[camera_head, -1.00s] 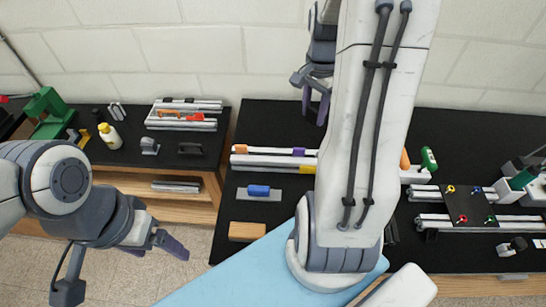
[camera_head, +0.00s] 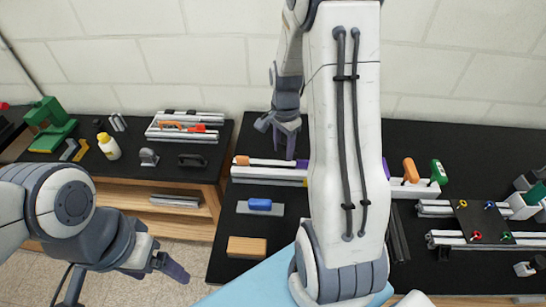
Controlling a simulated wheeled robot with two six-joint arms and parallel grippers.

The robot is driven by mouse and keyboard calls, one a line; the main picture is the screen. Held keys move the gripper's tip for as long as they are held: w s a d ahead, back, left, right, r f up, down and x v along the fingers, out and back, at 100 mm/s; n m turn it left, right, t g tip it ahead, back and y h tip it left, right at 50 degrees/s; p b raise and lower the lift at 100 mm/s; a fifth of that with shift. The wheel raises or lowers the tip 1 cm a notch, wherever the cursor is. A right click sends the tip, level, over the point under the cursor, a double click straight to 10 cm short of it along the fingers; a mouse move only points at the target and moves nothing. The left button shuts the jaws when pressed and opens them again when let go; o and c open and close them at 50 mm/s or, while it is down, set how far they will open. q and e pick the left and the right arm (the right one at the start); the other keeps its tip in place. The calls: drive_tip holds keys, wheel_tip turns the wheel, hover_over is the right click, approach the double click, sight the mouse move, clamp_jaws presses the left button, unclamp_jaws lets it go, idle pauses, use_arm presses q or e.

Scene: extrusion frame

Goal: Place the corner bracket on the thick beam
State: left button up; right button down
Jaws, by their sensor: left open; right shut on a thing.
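My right gripper (camera_head: 288,140) points down above a long aluminium beam (camera_head: 268,175) on the black bench, its fingertips near the beam's back edge. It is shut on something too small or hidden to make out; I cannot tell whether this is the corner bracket. My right arm covers the middle of the beam. I cannot tell for sure whether this beam is the thick one. My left gripper (camera_head: 174,267) is open and empty at the lower left, over the floor, away from the benches.
A blue-handled tool (camera_head: 260,204) and a wooden block (camera_head: 247,246) lie in front of the beam. Orange- and green-handled tools (camera_head: 410,171) stand right of my arm. A black plate (camera_head: 482,222) sits on rails at the right. A side bench holds a yellow bottle (camera_head: 109,146) and more profiles.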

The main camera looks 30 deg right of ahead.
sight(272, 169)
drive_tip(key=shift+w+a+f+p, duration=0.3)
drive_tip(key=shift+w+a+f, duration=0.65)
drive_tip(key=shift+w+a, duration=0.2)
wheel_tip(272, 169, down, 4)
drive_tip(key=shift+r+p, duration=0.15)
drive_tip(key=shift+p, duration=0.55)
drive_tip(key=shift+f, duration=0.2)
drive_tip(key=shift+f, duration=0.2)
drive_tip(key=shift+c, duration=1.7)
unclamp_jaws()
drive_tip(key=shift+r, duration=0.1)
